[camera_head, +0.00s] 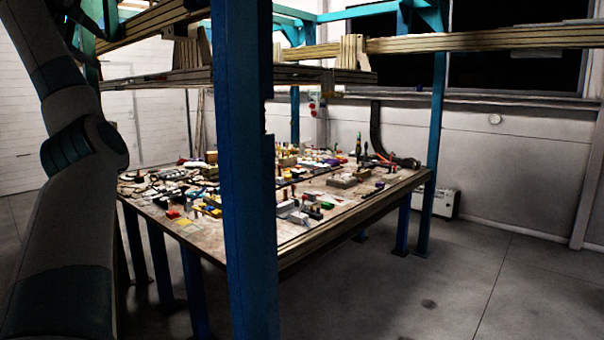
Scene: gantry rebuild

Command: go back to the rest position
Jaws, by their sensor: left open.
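My left arm rises along the left edge of the head view, with its grey links and dark joint in front of the scene. My left gripper (93,22) is at the top left, dark and partly cut off by the upper edge. It is open, and I see nothing between its fingers. It is high up, apart from the table (305,236). My right arm and right gripper are not in view.
A blue post (247,190) stands close in front and hides part of the table. Many small coloured parts cover the tabletop. Wooden-looking beams (480,42) and a second blue post (432,140) frame the gantry. Grey floor (450,290) is clear at the right.

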